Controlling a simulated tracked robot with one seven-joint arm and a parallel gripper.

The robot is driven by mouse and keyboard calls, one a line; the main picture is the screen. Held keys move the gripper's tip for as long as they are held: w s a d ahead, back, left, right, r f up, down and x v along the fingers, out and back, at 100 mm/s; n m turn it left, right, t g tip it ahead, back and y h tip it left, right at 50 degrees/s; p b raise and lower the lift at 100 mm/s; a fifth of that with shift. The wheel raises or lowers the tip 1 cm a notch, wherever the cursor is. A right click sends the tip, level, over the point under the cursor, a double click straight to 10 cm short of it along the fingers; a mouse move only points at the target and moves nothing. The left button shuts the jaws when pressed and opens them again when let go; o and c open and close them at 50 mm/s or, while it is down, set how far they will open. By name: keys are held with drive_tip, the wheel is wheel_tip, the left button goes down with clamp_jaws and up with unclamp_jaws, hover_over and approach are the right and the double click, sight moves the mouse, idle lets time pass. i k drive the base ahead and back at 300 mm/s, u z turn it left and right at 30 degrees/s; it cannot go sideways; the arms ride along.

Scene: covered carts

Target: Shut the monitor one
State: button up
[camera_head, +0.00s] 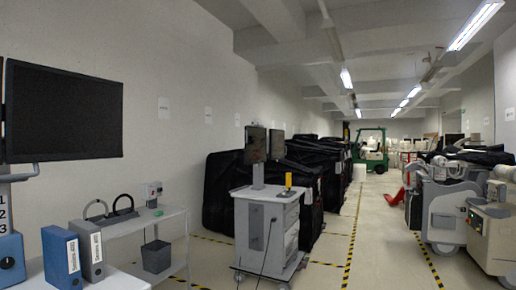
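A grey-white cart (268,222) stands on the floor in the middle. It carries a small dark monitor (255,145) on a post, with a second dark screen (276,144) just behind it. The cart's front looks plain, with a black cable hanging over it; I cannot tell whether a drawer or door on it is open. A larger monitor (62,112) with a black screen is close by on the left, on a grey bracket. A yellow object (288,180) stands on the cart's top. My gripper is not in view.
Blue and grey binders (60,254) stand on a surface at the lower left. A low shelf table (145,220) with a dark bin (157,257) is by the wall. Black-covered carts (225,190) stand behind. White machines (450,210) line the right. The aisle (378,245) between is clear.

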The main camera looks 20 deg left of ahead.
sight(256, 138)
drive_tip(key=u, duration=1.4)
drive_tip(key=i, duration=5.25)
drive_tip(key=u, duration=1.4)
